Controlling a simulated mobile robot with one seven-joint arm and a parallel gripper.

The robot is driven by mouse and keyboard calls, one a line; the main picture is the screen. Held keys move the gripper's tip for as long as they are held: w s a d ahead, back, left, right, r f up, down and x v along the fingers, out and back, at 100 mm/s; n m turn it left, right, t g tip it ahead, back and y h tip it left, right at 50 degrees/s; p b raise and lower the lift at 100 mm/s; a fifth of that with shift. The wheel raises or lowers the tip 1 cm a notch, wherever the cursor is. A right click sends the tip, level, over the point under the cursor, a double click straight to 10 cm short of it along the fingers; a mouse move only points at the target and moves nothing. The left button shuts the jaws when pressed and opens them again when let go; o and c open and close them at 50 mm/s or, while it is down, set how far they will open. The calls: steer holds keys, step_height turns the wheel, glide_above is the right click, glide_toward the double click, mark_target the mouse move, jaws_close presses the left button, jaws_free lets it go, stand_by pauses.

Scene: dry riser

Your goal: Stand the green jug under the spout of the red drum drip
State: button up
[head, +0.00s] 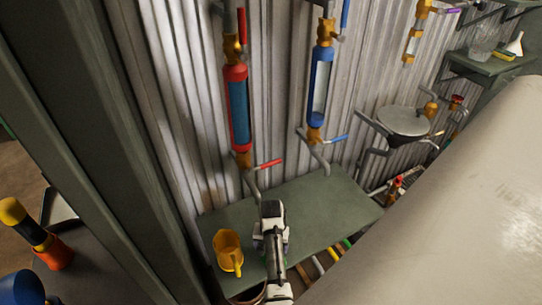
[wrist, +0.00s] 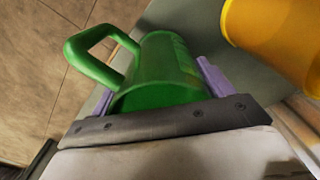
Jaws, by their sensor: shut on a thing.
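The green jug (wrist: 160,72) is between the purple fingers of my gripper (wrist: 156,92) in the wrist view, its handle toward the upper left. My gripper is shut on it. In the head view my gripper (head: 270,222) is over the green shelf (head: 325,207), and the jug is hidden behind it. I cannot tell whether the jug touches the shelf. The red drum drip (head: 236,75), with red ends around a blue middle, hangs on the corrugated wall. Its grey spout (head: 251,182) comes down just above and left of my gripper, below a red lever (head: 270,163).
A yellow jug (head: 226,244) stands left of my gripper on the shelf; it also shows in the wrist view (wrist: 280,35). A blue drum drip (head: 320,75) hangs to the right. A green post (head: 90,140) rises at left. The shelf's right part is clear.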

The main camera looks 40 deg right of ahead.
steer(key=shift+f, duration=0.15)
steer(key=o, duration=1)
step_height(320, 180, up, 12)
steer(key=shift+r, duration=0.2)
stand_by(0.4)
